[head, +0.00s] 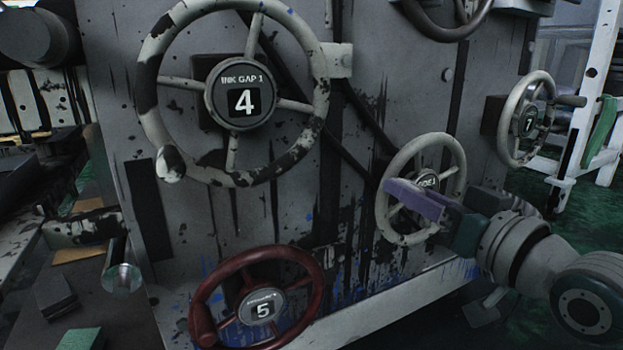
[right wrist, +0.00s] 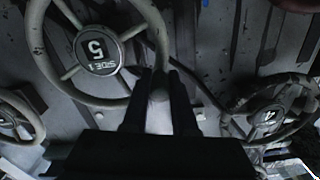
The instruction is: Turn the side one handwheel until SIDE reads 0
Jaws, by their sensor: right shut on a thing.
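The side one handwheel (head: 447,150) is pale and worn, at the right of the machine's front panel. My left gripper is not in view.
The INK GAP 1 wheel (head: 315,62), reading 4, is upper left. A dark red wheel (head: 318,290), reading 5, is low in the middle. Another pale wheel (head: 516,106), apparently reading 7, stands to the right. A lower ledge (head: 375,307) runs below the panel.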

